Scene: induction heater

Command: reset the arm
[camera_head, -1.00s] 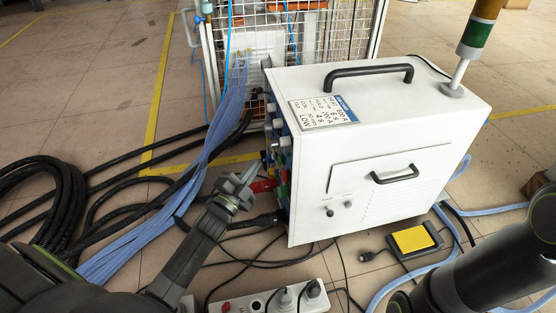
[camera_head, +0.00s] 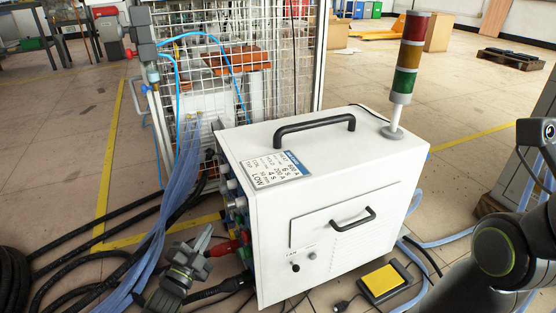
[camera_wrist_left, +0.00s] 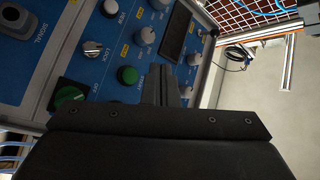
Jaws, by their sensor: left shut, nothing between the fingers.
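My left gripper (camera_head: 203,243) is at the left side of the white induction heater box (camera_head: 340,240), close to its control panel. In the left wrist view the gripper fingers (camera_wrist_left: 161,84) are together, with nothing between them. They point at the blue control panel (camera_wrist_left: 110,40), which carries a green knob (camera_wrist_left: 127,75), a silver lock switch (camera_wrist_left: 92,49) and several grey knobs. I cannot tell whether the fingertips touch the panel. My right arm (camera_head: 500,250) stands at the right edge of the head view; its gripper does not show.
A wire mesh cage (camera_head: 250,70) stands behind. Black cables (camera_head: 75,255) and blue hoses (camera_head: 170,220) lie left. A yellow pedal (camera_head: 383,281) lies on the floor in front.

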